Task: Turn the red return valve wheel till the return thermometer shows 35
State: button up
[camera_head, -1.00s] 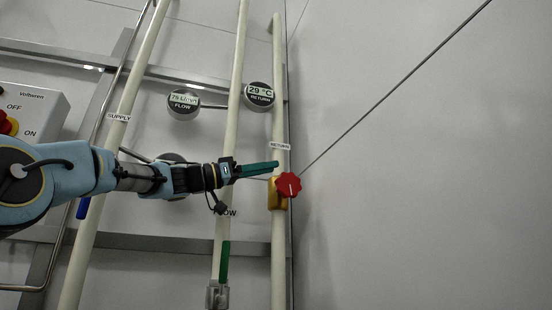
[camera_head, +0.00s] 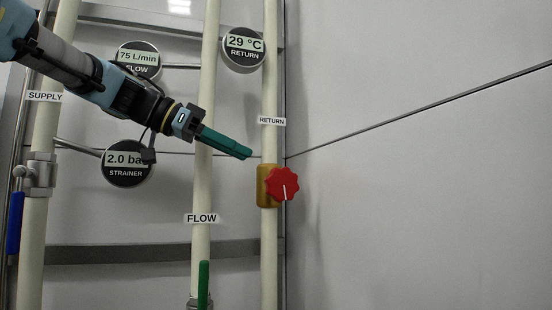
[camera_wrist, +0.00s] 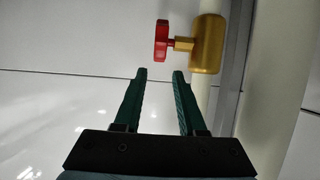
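The red return valve wheel (camera_head: 282,184) sits on a brass valve body (camera_head: 266,186) on the return pipe. Its white mark points down. In the wrist view the wheel (camera_wrist: 161,40) shows edge-on beyond the fingertips, with the brass body (camera_wrist: 207,43) to its right. My gripper (camera_head: 248,155) has green fingers and points down and right, up and left of the wheel, apart from it. In the wrist view the fingers (camera_wrist: 160,75) stand apart with nothing between them. The return thermometer (camera_head: 245,46) reads 29 °C.
The flow pipe (camera_head: 208,120) runs left of the return pipe, with a green handle (camera_head: 203,284) low on it. A flow gauge (camera_head: 138,60) reads 75 L/min. The wall on the right is bare.

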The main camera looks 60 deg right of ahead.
aim_at(282, 172)
jog(key=p+x, duration=0.3)
jog(key=x, duration=0.7)
jog(key=shift+s+d, duration=0.15)
jog(key=shift+d, duration=0.05)
grip_shut()
